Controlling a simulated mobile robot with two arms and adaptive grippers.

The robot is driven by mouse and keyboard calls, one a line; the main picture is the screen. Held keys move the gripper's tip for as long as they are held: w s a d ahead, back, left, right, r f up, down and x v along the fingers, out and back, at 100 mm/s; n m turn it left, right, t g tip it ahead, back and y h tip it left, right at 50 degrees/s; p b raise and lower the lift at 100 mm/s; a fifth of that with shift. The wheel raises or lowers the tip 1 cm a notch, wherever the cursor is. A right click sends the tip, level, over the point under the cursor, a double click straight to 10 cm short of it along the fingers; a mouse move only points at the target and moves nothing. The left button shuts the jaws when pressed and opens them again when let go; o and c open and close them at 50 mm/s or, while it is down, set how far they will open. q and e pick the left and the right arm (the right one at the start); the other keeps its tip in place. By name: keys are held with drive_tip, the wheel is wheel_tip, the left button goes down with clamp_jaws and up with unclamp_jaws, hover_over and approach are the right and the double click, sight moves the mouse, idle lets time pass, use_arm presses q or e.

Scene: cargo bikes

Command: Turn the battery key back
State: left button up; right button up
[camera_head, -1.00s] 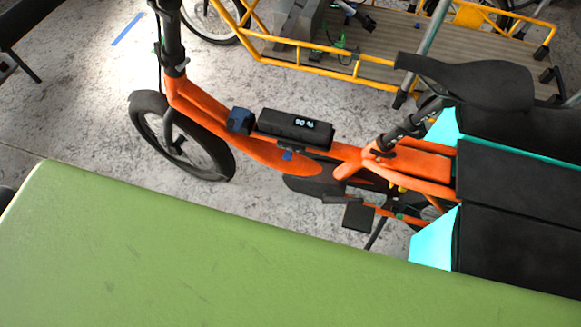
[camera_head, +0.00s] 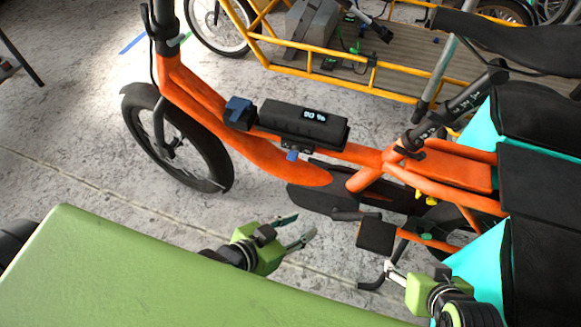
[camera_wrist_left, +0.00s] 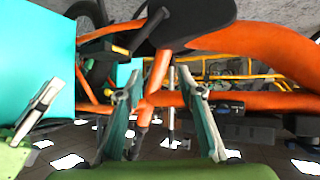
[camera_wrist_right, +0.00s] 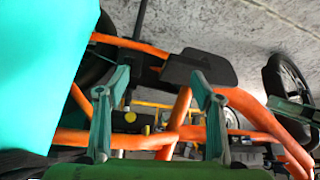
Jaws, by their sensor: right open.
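The black battery (camera_head: 302,124) with a lit display sits on the orange frame of the cargo bike (camera_head: 262,160). A small blue key (camera_head: 292,155) shows just below the battery, at its lock. Its exact turn angle is too small to tell. My left gripper (camera_head: 304,225) is open and empty, below the key and apart from the bike. My right gripper (camera_head: 412,267) is open and empty near the pedal and crank, to the right. Both pairs of fingers also show apart in their wrist views, at the left wrist (camera_wrist_left: 163,85) and the right wrist (camera_wrist_right: 160,88).
A green surface (camera_head: 150,270) fills the lower left. The pedal (camera_head: 376,235) stands between the grippers and the frame. Cyan panels (camera_head: 480,265) lie at right. A yellow-framed bike (camera_head: 335,68) stands behind.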

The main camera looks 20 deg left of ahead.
use_arm(q)
wheel_tip(320, 180, up, 4)
drive_tip(key=w+n+t, duration=0.1)
drive_tip(key=w+t, duration=0.1)
drive_tip(key=t, duration=0.2)
drive_tip(key=n+t+y, duration=0.4)
drive_tip(key=y, duration=0.1)
approach(291, 160)
drive_tip(key=w+b, duration=0.2)
drive_tip(key=w, duration=0.6)
drive_tip(key=shift+w+d+f, duration=0.1)
drive_tip(key=shift+w, duration=0.85)
use_arm(e)
drive_tip(key=w+a+r+t+y, duration=0.1)
drive_tip(key=w+a+r+t, duration=0.1)
drive_tip(key=w+r+t, duration=0.2)
drive_tip(key=w+a+r+t+y, duration=0.1)
drive_tip(key=w+a+r+t, duration=0.1)
drive_tip(key=w+r+t, duration=0.2)
drive_tip(key=shift+w+a+r, duration=0.25)
drive_tip(key=shift+w+r, duration=1.45)
drive_tip(key=shift+r, duration=1.15)
use_arm(q)
clamp_jaws()
